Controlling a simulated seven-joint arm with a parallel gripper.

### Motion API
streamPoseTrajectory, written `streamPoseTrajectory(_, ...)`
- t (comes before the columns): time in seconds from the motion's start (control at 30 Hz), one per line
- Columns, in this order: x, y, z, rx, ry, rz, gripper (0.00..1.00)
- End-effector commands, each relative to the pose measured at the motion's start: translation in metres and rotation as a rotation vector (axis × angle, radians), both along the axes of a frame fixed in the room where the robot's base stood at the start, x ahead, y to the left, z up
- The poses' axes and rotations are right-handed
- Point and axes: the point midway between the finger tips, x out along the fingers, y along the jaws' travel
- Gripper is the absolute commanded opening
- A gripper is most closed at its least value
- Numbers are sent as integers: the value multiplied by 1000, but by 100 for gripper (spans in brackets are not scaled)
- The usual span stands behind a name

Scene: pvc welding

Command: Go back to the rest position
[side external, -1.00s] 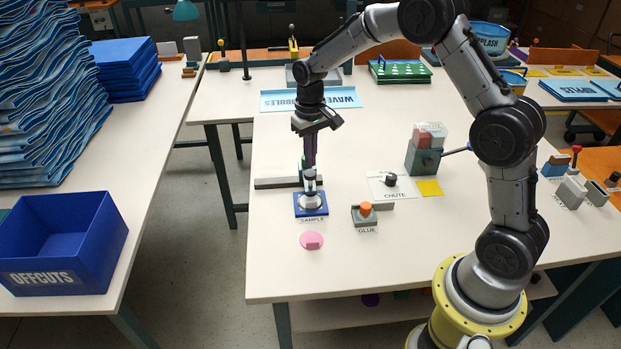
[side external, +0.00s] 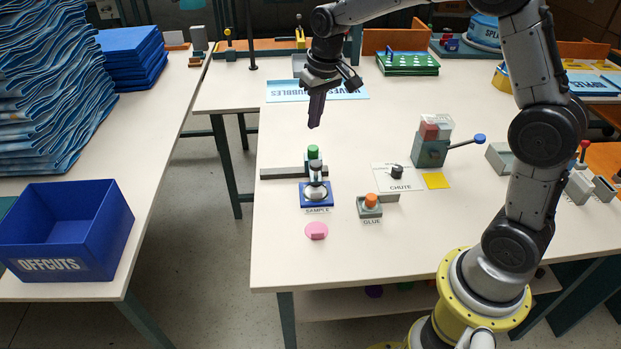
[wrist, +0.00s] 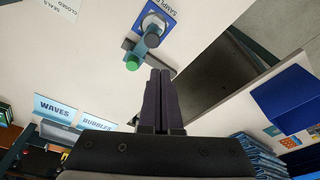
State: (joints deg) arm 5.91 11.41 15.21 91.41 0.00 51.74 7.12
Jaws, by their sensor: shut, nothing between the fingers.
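My gripper (side external: 316,108) hangs in the air above the white table (side external: 345,262), pointing down, its fingers shut and empty. In the wrist view my gripper (wrist: 160,74) shows two dark fingers pressed together. Below it stands the sample station, a blue SAMPLE plate (side external: 317,206) with a silver and dark knob on it, next to a green-topped post (side external: 313,153). The plate also shows in the wrist view (wrist: 141,18). My gripper is well clear of both.
A GLUE button (side external: 371,201), pink disc (side external: 317,231), CHUTE plate with a knob (side external: 396,172) and a grey machine with a blue-ended lever (side external: 432,148) stand on the table. The blue OFFCUTS bin (side external: 62,262) is on the left table. The table's front is mostly clear.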

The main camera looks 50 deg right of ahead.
Motion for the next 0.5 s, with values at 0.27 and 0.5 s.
streamPoseTrajectory(0.27, -91, 26, 101, -22, -198, 65, 0)
streamPoseTrajectory(0.5, -189, 41, 125, -37, -322, 129, 0)
